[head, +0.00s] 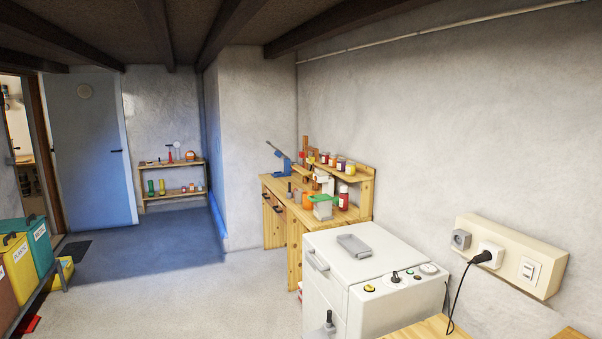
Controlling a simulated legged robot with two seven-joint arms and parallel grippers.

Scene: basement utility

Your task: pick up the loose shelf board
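I cannot make out a separate, loose shelf board. A low wooden shelf unit (172,194) stands against the far wall, with small items on both of its levels. A wooden workbench (295,235) stands along the right wall. A raised wooden shelf (364,175) at its back carries a row of jars. A light wooden surface (425,331) shows in part at the bottom edge, cut off by the frame. Neither of my grippers shows in the head view.
A white appliance (375,255) with a grey tray on top blocks the near right. A socket box (510,255) with a plugged-in black cord is on the right wall. Colored bins (18,268) line the left. The middle floor (175,290) is clear toward the blue door (85,155).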

